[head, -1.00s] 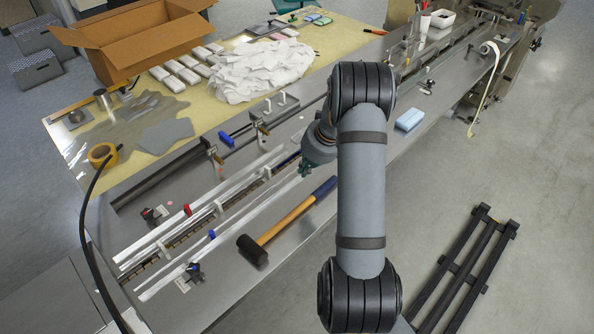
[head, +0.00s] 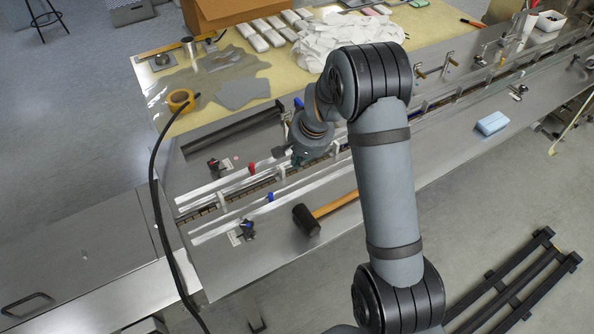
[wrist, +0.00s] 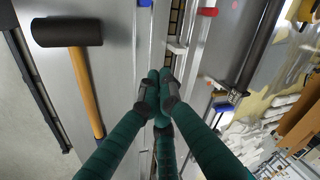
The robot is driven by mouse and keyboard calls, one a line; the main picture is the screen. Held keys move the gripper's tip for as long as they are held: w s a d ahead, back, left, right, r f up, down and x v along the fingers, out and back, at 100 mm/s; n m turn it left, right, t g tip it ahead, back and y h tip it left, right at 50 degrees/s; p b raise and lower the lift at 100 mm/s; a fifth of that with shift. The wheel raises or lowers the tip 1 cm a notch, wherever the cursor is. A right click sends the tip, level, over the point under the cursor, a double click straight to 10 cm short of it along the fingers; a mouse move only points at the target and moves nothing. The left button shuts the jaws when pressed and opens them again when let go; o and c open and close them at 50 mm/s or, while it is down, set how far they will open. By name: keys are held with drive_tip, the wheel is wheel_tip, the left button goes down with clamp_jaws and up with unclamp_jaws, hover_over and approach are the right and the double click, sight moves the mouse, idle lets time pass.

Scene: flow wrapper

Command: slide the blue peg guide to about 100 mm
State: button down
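A small blue peg (head: 270,197) stands on the near white guide rail (head: 225,222), left of my gripper. It also shows at the top edge of the wrist view (wrist: 145,3), cut off by the frame. A red peg (head: 251,168) stands on the far guide rail, also seen in the wrist view (wrist: 208,11). My gripper (head: 299,160) is over the rails, partly hidden by my arm in the head view. In the wrist view its green fingers (wrist: 162,88) come together at their dark tips, with nothing visible between them. The peg is apart from them. I cannot read any scale marking.
A mallet (head: 306,220) lies on the steel table near the rails, its handle partly behind my arm. A blue block (head: 491,123) lies further right. Another blue part (head: 298,103) is on the back bar. A black cable (head: 155,200) hangs at left.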

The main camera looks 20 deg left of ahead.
sight(292, 177)
drive_tip(key=w+f+n, duration=0.1)
drive_tip(key=f+n, duration=0.1)
drive_tip(key=f, duration=0.1)
drive_tip(key=w+a+f+n+p, duration=0.1)
drive_tip(key=f+n, duration=0.2)
drive_tip(key=w+a+f+n, duration=0.1)
drive_tip(key=f+n, duration=0.2)
drive_tip(key=shift+w+a+f+p, duration=0.1)
drive_tip(key=shift+f+p, duration=0.05)
drive_tip(key=shift+p, duration=0.2)
idle(0.3)
